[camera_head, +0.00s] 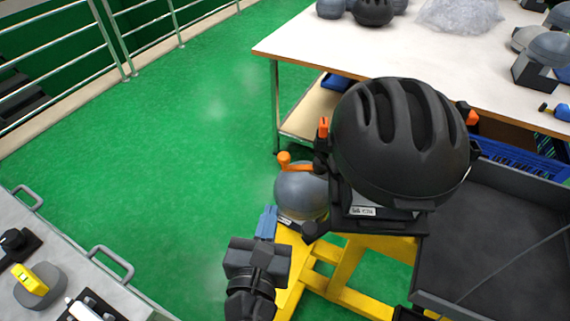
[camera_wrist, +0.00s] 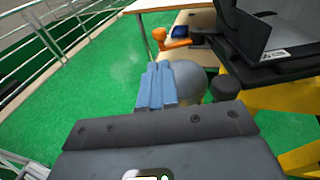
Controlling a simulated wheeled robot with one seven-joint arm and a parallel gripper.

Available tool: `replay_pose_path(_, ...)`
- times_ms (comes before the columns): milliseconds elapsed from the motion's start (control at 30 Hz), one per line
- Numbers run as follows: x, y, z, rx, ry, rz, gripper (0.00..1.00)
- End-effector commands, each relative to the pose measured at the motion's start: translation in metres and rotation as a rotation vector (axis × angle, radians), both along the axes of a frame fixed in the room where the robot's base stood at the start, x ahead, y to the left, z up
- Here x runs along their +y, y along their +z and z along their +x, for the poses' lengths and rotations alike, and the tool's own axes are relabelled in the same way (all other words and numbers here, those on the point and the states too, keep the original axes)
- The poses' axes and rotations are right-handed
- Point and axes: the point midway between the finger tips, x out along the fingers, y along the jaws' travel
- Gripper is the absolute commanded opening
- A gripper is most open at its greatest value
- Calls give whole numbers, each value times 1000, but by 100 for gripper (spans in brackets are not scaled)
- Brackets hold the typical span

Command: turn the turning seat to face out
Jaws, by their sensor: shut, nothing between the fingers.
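A large black vented helmet (camera_head: 400,140) sits on a dark seat (camera_head: 395,221) with a small white label, above a yellow frame. I take this dark seat to be the turning seat; which way it faces I cannot tell. My gripper (camera_head: 268,217) has blue fingers, shut and empty, just left of the grey ball. In the wrist view the fingers (camera_wrist: 156,85) partly cover the ball.
The yellow frame (camera_head: 345,280) stands below the seat. A dark tray (camera_head: 490,240) is at right. A white table (camera_head: 400,45) with helmets is behind. A grey cart top (camera_head: 60,240) is at left. Green floor (camera_head: 170,150) is clear between them.

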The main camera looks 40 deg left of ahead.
Motion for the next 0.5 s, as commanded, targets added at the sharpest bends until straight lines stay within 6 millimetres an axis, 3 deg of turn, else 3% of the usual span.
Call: replay_pose_path(500, 51, -12, 83, 0, 1, 2, 0)
